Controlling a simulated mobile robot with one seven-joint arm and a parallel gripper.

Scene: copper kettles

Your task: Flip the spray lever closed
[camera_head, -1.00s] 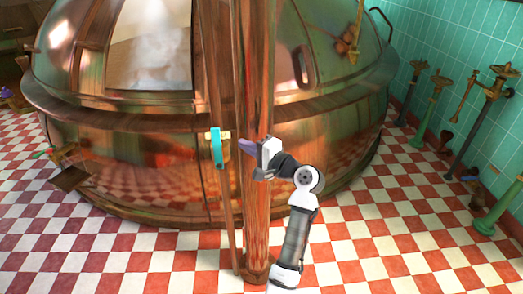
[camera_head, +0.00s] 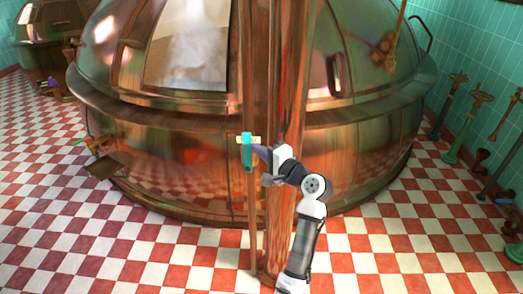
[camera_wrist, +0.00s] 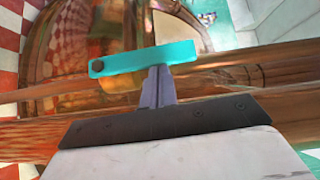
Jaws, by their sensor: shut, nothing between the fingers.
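The spray lever (camera_head: 247,153) is a teal bar that hangs down from a yellow brass fitting (camera_head: 257,139) on a thin copper pipe, in front of the big kettle. In the wrist view the lever (camera_wrist: 140,59) lies across the picture just beyond my fingertips, with a dark round pivot at its left end. My gripper (camera_head: 258,150) is shut and empty, its purple-grey fingers just right of the lever. The fingers (camera_wrist: 157,85) reach up to the lever's edge in the wrist view. I cannot tell whether they touch it.
A thick copper column (camera_head: 287,90) stands close beside the lever and my gripper. The large copper kettle (camera_head: 170,165) fills the space behind. Valve stands (camera_head: 470,115) line the teal wall at right. The checkered floor (camera_head: 60,200) is open at left.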

